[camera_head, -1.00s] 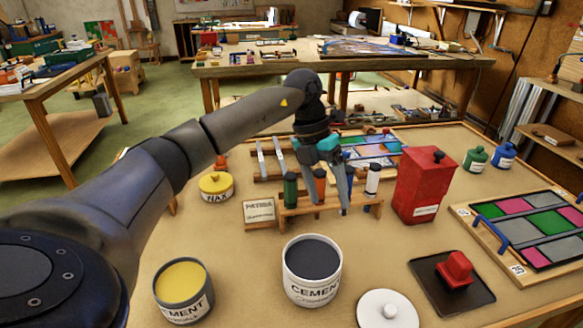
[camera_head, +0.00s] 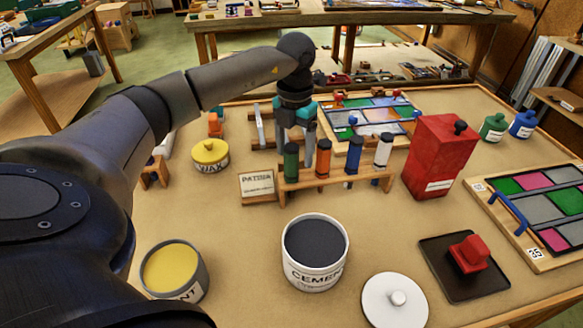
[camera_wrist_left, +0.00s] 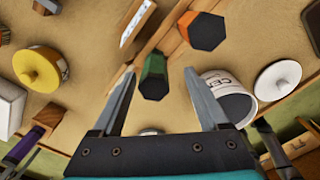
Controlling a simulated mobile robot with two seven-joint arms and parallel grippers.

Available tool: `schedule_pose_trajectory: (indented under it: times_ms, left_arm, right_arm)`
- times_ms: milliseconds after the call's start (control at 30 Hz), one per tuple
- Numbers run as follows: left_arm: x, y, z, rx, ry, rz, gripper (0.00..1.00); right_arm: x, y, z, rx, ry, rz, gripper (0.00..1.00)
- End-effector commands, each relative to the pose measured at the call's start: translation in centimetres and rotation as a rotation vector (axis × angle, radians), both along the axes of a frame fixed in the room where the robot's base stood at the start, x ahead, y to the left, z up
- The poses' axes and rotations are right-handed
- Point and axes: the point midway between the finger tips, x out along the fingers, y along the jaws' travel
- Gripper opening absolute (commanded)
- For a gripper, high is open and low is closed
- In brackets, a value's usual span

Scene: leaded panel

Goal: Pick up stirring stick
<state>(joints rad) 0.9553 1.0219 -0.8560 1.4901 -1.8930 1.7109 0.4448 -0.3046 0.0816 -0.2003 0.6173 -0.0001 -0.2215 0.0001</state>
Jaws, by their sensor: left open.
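I cannot surely identify the stirring stick. My right gripper does not show.
The wooden bottle stand (camera_head: 333,180) holds several bottles. The cement can (camera_head: 316,280), yellow can (camera_head: 200,284), wax tin (camera_head: 210,155) and red box (camera_head: 433,150) stand around it. A white lid (camera_head: 380,310) and a black tray (camera_head: 490,285) lie at front right. Bare tabletop separates the cans.

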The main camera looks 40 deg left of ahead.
Motion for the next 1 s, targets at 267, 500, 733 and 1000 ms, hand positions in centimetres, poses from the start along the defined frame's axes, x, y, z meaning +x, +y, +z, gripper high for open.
schedule_pose_trajectory:
  times_ms: [267,500,733,1000]
  left_arm:
    - [-0.4,0.5,-2.8,0.001,0.003,0.000,0.77]
    - [-0.5,0.6,-5.5,-0.001,0.000,0.000,0.77]
    - [-0.4,0.6,-5.6,-0.001,-0.001,-0.001,0.77]
    - [-0.4,0.6,-5.6,-0.001,-0.001,-0.001,0.49]
  right_arm:
    - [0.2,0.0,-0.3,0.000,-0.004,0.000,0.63]
    - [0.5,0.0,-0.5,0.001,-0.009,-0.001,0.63]
    - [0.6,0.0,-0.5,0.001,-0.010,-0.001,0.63]
    - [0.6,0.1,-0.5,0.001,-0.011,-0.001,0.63]
